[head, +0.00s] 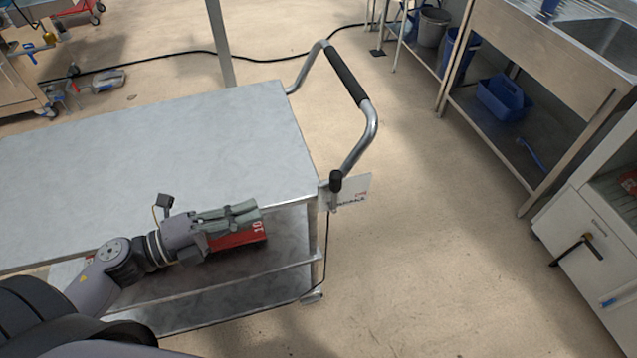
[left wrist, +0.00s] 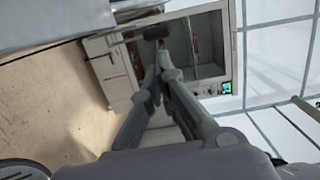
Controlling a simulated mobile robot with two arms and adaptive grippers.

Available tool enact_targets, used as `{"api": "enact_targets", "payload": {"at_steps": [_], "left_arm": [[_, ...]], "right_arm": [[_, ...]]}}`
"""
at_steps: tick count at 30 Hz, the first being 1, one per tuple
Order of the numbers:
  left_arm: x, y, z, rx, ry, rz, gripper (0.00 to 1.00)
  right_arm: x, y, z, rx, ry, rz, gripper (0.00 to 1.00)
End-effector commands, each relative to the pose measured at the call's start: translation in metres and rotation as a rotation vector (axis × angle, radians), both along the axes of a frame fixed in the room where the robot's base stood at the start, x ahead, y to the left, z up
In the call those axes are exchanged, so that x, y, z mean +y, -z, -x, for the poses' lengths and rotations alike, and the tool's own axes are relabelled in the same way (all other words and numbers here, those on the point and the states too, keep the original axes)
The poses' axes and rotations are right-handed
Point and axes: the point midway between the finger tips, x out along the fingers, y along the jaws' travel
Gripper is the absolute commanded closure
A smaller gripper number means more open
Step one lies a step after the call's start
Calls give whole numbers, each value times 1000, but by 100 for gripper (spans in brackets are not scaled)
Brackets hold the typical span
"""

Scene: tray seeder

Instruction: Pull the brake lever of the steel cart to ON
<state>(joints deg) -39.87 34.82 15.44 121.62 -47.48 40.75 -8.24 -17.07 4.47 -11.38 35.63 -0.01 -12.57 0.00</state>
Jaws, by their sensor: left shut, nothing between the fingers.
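The steel cart (head: 160,150) stands in front of me, its tubular handle with a black grip (head: 346,75) at the right end. The brake lever (head: 336,181) has a black knob and stands at the cart's near right corner, beside a white label plate (head: 355,188). My left gripper (head: 256,213) is shut and empty, near the cart's front edge, left of the lever and apart from it. In the left wrist view the shut fingertips (left wrist: 160,62) point toward a dark knob (left wrist: 157,32), which looks like the lever's. My right gripper is not in view.
A red box (head: 237,239) marked 10 sits on the cart's lower shelf, below my gripper. A sink bench (head: 540,65) with a blue caddy (head: 503,98) and a white cabinet (head: 590,250) stand at the right. The floor between cart and bench is clear.

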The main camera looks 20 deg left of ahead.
Motion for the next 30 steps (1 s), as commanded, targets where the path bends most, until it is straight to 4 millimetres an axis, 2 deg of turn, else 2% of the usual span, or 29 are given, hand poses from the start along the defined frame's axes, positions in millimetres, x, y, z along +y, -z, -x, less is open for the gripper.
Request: {"api": "enact_targets", "payload": {"at_steps": [8,21,30], "left_arm": [[-12,-2,-13,-3,0,2,100],[-78,-3,-74,-3,-2,2,100],[-101,0,-95,1,-2,2,100]], "right_arm": [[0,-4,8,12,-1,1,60],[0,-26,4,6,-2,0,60],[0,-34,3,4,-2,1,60]]}}
